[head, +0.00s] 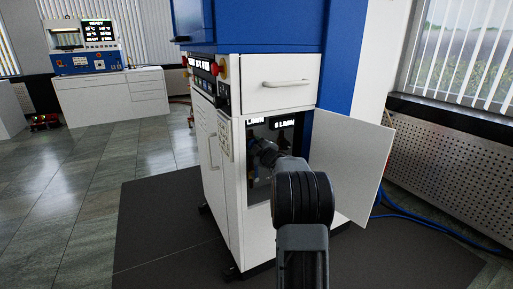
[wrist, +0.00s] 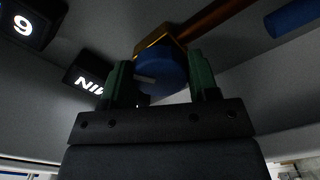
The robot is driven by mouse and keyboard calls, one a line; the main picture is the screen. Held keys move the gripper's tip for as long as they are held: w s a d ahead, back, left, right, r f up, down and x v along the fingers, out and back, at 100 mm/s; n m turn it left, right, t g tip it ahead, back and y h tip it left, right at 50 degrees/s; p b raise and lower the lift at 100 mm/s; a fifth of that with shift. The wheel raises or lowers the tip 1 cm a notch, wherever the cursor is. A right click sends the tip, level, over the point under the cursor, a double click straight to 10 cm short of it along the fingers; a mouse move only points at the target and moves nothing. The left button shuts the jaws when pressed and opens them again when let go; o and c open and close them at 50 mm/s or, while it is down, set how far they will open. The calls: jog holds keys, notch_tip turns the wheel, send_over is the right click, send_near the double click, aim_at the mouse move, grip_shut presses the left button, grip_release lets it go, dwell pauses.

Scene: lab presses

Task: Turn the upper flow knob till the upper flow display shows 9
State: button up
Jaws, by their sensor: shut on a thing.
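My gripper (wrist: 160,82) has its two green fingers on either side of a round blue knob (wrist: 158,66) with a pale pointer line, and is shut on it. The knob sits on a brass fitting (wrist: 172,34). In the head view my gripper is inside the open cabinet, mostly hidden by my arm. One flow display reads 6 L/MIN (head: 290,125); its digit shows upside down in the wrist view (wrist: 23,24). A second display (head: 255,121) shows only part of L/MIN, its digit hidden. I cannot tell which is the upper one.
The white cabinet door (head: 355,165) stands open to the right of the opening. A closed drawer (head: 280,84) is above it. A copper pipe (wrist: 210,20) runs behind the knob, and another blue part (wrist: 292,18) is at upper right in the wrist view.

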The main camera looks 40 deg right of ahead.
jog(key=o, duration=0.9)
jog(key=s+p, duration=0.1)
jog(key=s, duration=0.3)
jog(key=s+a+p, duration=0.1)
jog(key=s, duration=0.4)
jog(key=s+a, duration=0.1)
jog(key=s, duration=0.3)
jog(key=shift+s+p, duration=0.35)
jog(key=shift+p, duration=0.05)
jog(key=shift+d, duration=0.1)
jog(key=s+a+r+m+g+h+p, duration=0.1)
jog(key=a+r+m+g+p, duration=0.3)
jog(key=r+p, duration=0.45)
jog(key=s+a+r+m+g+h+p, duration=0.1)
jog(key=a+r+m+p, duration=0.1)
jog(key=a+r+p, duration=0.6)
jog(key=s+a+r+m+g+y+p, duration=0.1)
jog(key=s+a+r+g+p, duration=0.2)
jog(key=s+a+p, duration=0.2)
jog(key=s+a+r+m+g+y+p, duration=0.2)
jog(key=s+a+r+g+p, duration=0.1)
jog(key=s+a+p, duration=0.3)
jog(key=s+a+r+m+g+y+p, duration=0.1)
jog(key=s+a+r+g+p, duration=0.2)
jog(key=s+a+r+p, duration=0.2)
jog(key=shift+s+a+y+p, duration=0.4)
jog(key=shift+s+a+p, duration=0.35)
jog(key=shift+p, duration=0.5)
